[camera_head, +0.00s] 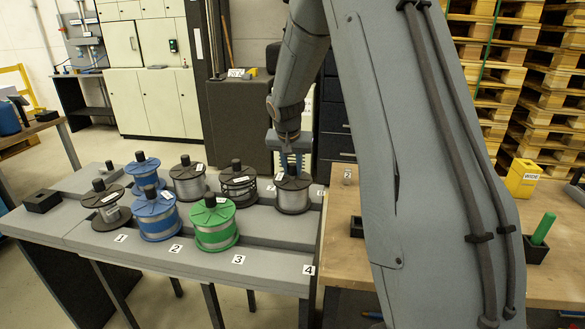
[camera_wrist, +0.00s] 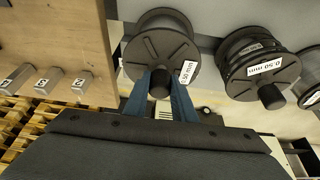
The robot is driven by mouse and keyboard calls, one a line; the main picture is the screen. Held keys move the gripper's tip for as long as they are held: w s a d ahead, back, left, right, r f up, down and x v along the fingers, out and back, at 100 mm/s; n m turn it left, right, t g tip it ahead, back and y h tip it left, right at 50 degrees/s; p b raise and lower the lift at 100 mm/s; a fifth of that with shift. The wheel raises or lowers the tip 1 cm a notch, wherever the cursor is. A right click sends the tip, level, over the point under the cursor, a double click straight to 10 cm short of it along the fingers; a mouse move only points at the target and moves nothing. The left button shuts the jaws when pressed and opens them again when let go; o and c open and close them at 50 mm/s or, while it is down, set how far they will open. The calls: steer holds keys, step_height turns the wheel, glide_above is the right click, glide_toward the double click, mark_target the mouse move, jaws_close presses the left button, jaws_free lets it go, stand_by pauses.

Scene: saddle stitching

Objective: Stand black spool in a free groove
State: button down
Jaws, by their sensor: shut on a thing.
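A black spool (camera_head: 293,196) with grey wire stands upright at the back right of the grey grooved bench (camera_head: 275,257). My gripper (camera_head: 291,168) is over it. In the wrist view my gripper (camera_wrist: 160,88) is shut on the knob of this black spool (camera_wrist: 160,45), whose flange carries a white label. I cannot tell whether the spool touches the bench. Other dark spools stand at the front left (camera_head: 106,208), back middle (camera_head: 188,182) and beside the held one (camera_head: 238,188). The bench by the number 4 plate (camera_head: 308,269) is bare.
Blue spools stand in the front row (camera_head: 157,217) and behind (camera_head: 142,172); a green spool (camera_head: 213,228) stands near number 3. A small black block (camera_head: 42,201) lies at the left. A wooden table (camera_head: 345,240) adjoins on the right, with a yellow box (camera_head: 522,178).

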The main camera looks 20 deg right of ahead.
steer(key=shift+w, duration=0.15)
steer(key=c, duration=1.4)
jaws_free()
steer(key=shift+s+f, duration=0.25)
steer(key=b+v, duration=0.1)
steer(key=v, duration=0.7)
steer(key=shift+w+r+b, duration=0.1)
steer(key=shift+b, duration=0.25)
steer(key=s+a+f+n+g, duration=0.1)
steer(key=s+a+f+n, duration=0.1)
steer(key=s, duration=0.8)
steer(key=s+a+f+n+g+y, duration=0.1)
steer(key=s+a+f, duration=0.3)
steer(key=s, duration=0.6)
steer(key=s+a+f+n+g+y, duration=0.1)
steer(key=s+a+f+n, duration=0.2)
steer(key=s+a, duration=0.3)
steer(key=shift+s+a+f+n, duration=0.1)
steer(key=shift+s+f+n, duration=0.05)
steer(key=shift+s, duration=0.65)
steer(key=shift+s+a+f+n, duration=0.1)
steer(key=shift+s+f, duration=0.1)
steer(key=shift+s, duration=0.65)
steer(key=shift+s+a+f+n, duration=0.1)
steer(key=shift+s+f+n, duration=0.05)
steer(key=shift+s, duration=0.65)
